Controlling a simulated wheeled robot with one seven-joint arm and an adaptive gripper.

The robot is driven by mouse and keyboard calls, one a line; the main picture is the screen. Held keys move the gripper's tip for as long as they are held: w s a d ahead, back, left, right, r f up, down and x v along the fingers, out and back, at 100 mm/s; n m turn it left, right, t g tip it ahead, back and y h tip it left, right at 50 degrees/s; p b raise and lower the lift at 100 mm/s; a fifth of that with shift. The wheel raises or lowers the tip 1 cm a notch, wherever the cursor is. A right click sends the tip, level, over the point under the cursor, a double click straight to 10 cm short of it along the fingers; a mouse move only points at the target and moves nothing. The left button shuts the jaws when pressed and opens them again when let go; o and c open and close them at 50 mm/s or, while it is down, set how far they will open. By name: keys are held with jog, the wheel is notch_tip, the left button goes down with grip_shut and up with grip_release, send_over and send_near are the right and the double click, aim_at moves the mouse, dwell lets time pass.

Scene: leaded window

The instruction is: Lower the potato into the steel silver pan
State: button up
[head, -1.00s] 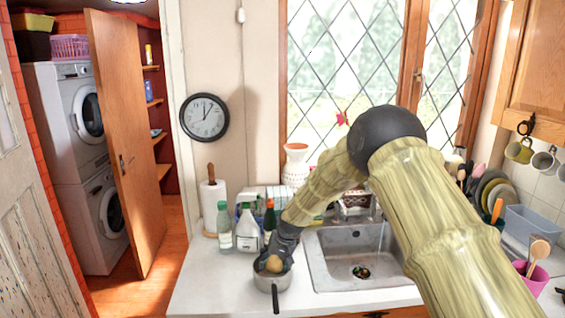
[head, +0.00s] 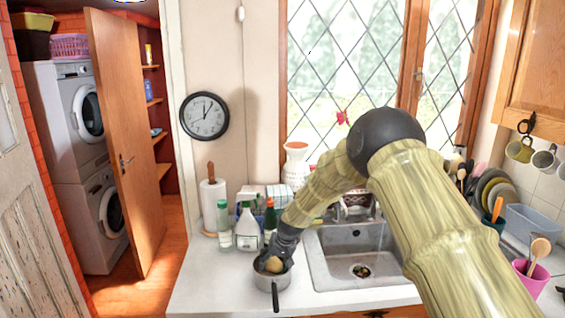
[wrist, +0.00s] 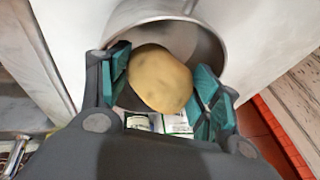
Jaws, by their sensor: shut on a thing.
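The potato (head: 273,264) is tan and rounded; it also shows in the wrist view (wrist: 160,79) between the teal finger pads. My gripper (head: 275,258) is shut on it, and the wrist view (wrist: 163,88) shows a pad on each side. The steel pan (head: 271,282) stands on the counter left of the sink, its dark handle toward the front. In the wrist view the pan's rim (wrist: 218,42) curves around behind the potato. The potato is at the pan's mouth, within its rim; I cannot tell whether it touches the bottom.
The sink (head: 335,270) is right of the pan. A white spray bottle (head: 246,230), a clear bottle with a green cap (head: 224,228) and a paper towel roll (head: 212,203) stand behind and left of it. The counter's left front (head: 210,288) is clear.

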jog(key=o, duration=1.1)
